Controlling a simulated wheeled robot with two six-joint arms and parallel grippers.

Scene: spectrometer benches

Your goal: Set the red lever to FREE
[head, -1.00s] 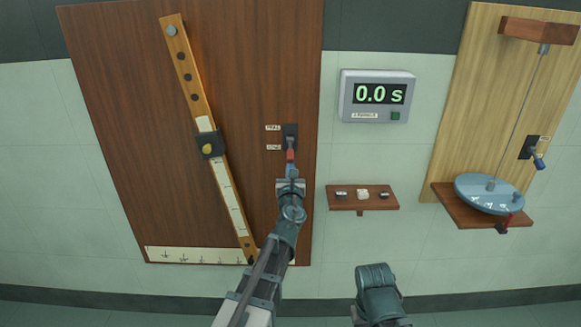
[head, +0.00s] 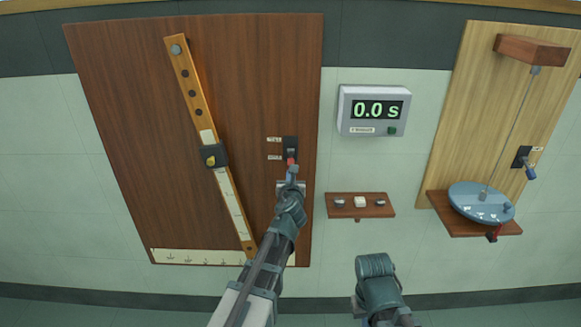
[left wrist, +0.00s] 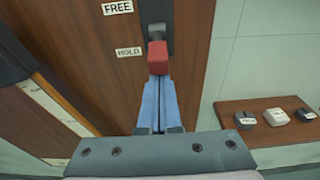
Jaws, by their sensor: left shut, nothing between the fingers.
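The red lever (head: 291,160) hangs from a dark slotted plate (head: 290,143) on the brown board. In the left wrist view the red lever (left wrist: 157,56) points down, beside the HOLD label (left wrist: 129,52). The FREE label (left wrist: 118,7) is higher up, left of the plate. My left gripper (head: 292,172) is just below the lever. Its blue fingers (left wrist: 158,92) are shut together with nothing between them, their tips at the lever's lower end; I cannot tell whether they touch it. My right gripper is not visible; only part of my right arm shows at the bottom.
A pendulum bar (head: 221,186) with a sliding clamp hangs on the brown board, left of the lever. A timer (head: 374,110) reads 0.0 s. A small shelf (head: 351,211) with three small items is to the right.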

